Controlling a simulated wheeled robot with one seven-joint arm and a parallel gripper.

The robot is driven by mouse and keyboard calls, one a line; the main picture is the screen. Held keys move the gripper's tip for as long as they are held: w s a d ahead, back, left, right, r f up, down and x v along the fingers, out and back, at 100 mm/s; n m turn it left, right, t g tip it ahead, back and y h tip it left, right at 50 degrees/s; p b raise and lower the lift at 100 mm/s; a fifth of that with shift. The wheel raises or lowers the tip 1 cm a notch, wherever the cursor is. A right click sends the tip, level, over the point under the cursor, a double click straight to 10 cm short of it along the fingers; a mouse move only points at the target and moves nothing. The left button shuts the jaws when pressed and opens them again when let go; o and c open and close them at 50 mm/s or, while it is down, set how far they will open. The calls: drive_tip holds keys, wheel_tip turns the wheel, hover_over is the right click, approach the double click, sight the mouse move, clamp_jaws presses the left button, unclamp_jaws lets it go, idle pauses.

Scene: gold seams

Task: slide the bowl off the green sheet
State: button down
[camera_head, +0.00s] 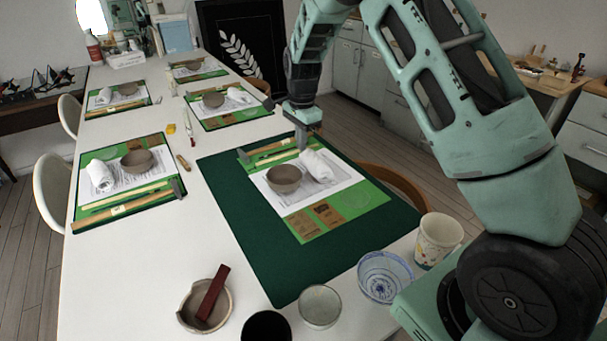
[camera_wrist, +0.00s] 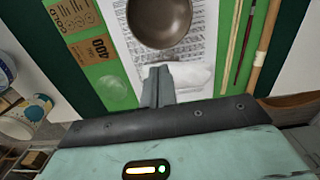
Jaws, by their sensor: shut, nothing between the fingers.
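A brown bowl (camera_head: 284,179) stands upright on a printed white paper that lies over the bright green sheet (camera_head: 363,197). In the wrist view, the bowl (camera_wrist: 160,20) is cut off by the top edge, and the green sheet (camera_wrist: 112,88) shows on both sides of the paper. My gripper (camera_head: 302,142) hangs over the far side of the sheet, beyond the bowl in the head view. Its fingers (camera_wrist: 158,78) are together and empty, apart from the bowl and beside a rolled white cloth (camera_head: 318,166). Their exact height is unclear.
A dark green mat (camera_head: 310,268) lies under the sheet, with bare room at its near left. Wooden sticks (camera_head: 268,152) lie along the sheet's far edge. A patterned cup (camera_head: 438,240), a blue-marked bowl (camera_head: 385,277) and other vessels stand near the table's front. Similar place settings are at left.

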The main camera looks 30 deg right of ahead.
sight(264, 194)
drive_tip(key=shift+m, duration=0.3)
drive_tip(key=f, duration=0.7)
drive_tip(key=w+d+f, duration=0.1)
drive_tip(key=f, duration=0.2)
drive_tip(key=shift+w+f, duration=0.1)
drive_tip(key=shift+f, duration=0.25)
drive_tip(key=a+p, duration=0.3)
drive_tip(key=a, duration=0.9)
drive_tip(key=shift+a, duration=0.4)
